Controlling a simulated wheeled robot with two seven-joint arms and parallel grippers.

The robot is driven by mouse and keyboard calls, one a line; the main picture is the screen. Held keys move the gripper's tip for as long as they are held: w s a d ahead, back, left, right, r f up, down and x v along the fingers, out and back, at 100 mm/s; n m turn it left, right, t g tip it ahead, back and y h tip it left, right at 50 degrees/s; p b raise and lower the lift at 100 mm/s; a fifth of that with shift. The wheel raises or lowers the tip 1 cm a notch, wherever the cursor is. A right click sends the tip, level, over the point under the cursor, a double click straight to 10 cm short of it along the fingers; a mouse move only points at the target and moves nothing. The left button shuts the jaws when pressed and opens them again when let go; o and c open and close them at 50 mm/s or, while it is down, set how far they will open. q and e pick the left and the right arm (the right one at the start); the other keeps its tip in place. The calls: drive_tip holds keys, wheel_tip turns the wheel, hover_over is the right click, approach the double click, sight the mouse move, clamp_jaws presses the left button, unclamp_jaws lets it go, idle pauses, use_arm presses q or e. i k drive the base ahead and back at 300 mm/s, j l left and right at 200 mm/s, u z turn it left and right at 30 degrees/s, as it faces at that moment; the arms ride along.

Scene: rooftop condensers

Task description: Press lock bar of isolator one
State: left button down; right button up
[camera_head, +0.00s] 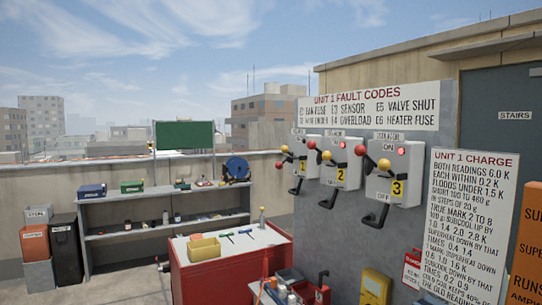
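Three grey isolator boxes are mounted in a row on the grey panel at the right. The leftmost, isolator one (308,158), has a yellow number plate (303,167) too small to read clearly. Neither of my grippers is in view.
A red cart (210,275) with tools on its white top stands in front of the panel's left side. A grey shelf (150,234) lines the parapet. A yellow meter (375,288) and a red-handled item (323,288) are low at the front.

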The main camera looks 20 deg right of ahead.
sight(283, 148)
drive_tip(key=i+j+z, duration=0.1)
drive_tip(key=i+z, duration=0.35)
drive_tip(key=i+j+z, duration=0.3)
drive_tip(key=z, duration=0.2)
drive_tip(key=i+j+z, duration=0.65)
drive_tip(key=j+z, duration=0.25)
drive_tip(key=i+j+z, duration=0.15)
drive_tip(key=j+z, duration=0.8)
drive_tip(key=j, duration=0.25)
